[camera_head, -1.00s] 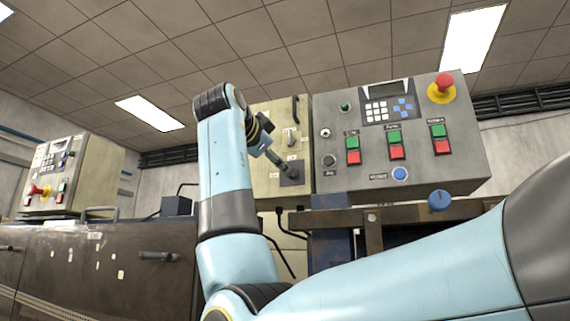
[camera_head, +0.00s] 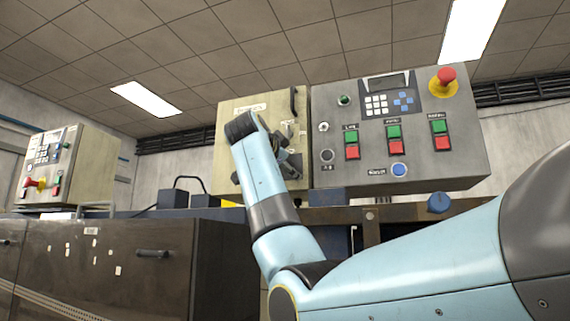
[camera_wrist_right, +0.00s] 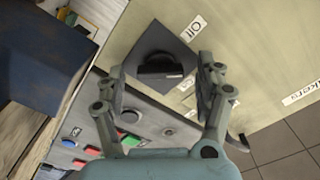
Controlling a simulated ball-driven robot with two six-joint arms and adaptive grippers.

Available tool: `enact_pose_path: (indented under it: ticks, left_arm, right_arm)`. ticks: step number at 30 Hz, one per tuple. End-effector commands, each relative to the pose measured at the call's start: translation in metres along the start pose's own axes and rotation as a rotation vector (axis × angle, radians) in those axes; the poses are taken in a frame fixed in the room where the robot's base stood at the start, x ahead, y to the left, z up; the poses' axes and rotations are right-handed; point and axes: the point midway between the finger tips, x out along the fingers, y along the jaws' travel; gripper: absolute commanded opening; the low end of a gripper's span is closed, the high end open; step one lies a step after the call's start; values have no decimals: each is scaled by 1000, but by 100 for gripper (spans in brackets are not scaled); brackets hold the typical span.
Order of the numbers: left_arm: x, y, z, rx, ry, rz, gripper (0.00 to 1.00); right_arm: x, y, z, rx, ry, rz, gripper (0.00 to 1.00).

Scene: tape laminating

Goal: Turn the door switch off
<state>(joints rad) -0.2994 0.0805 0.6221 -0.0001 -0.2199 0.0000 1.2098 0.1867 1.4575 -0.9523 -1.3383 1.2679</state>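The door switch (camera_wrist_right: 158,66) is a dark knob on a square grey plate, on the beige cabinet door (camera_wrist_right: 240,55) in the right wrist view. An "Off" label (camera_wrist_right: 191,28) sits beside one corner of the plate, with another, partly hidden label near another corner. My right gripper (camera_wrist_right: 163,72) is open, its fingers on either side of the switch plate; contact with the knob cannot be seen. In the head view my right gripper (camera_head: 288,158) is in front of the beige door (camera_head: 228,118) and hides the switch. My left gripper is not in view.
A grey control panel (camera_head: 330,95) with coloured buttons and a red emergency stop (camera_head: 446,76) adjoins the door. A black door handle (camera_head: 293,102) is above the gripper. A dark machine (camera_head: 110,260) and another control box (camera_head: 85,165) stand at left.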

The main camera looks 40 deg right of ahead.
Motion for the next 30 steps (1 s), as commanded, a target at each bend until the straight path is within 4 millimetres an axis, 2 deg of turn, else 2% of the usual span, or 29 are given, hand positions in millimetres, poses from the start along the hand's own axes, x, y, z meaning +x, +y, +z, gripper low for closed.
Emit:
enact_pose_path:
  ticks: [2, 12, 22, 30]
  left_arm:
    - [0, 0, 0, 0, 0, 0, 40]
    - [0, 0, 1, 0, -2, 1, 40]
    - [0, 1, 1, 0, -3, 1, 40]
    - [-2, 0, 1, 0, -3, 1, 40]
  right_arm:
    - [0, 0, 0, 0, 0, 0, 59]
    - [0, 0, 0, 0, 0, 0, 15]
    - [0, 0, 0, -52, 0, 0, 15]
    - [0, 0, 0, -229, -1, 0, 15]
